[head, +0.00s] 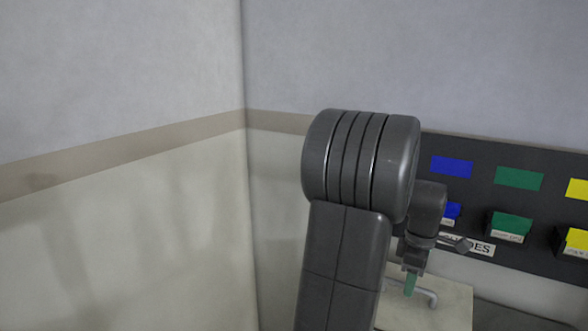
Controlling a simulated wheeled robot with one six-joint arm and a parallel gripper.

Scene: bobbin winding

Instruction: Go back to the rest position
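My gripper (411,272) hangs at the lower right, small and partly behind my large grey arm link. A small teal-green piece (411,285) shows at its lower end. I cannot tell whether this is a fingertip or something held. Just below and beside it is a pale curved handle-like bar (428,295) over a cream surface (450,309). I cannot tell whether the gripper touches the bar. My arm link hides part of this area.
A dark board (484,178) on the right wall carries blue (452,166), green (519,178) and yellow (578,189) patches. Matching blue, green (511,225) and yellow (574,240) bins sit below. A partly hidden label (478,248) ends in "DES". Bare walls meet in a corner at left.

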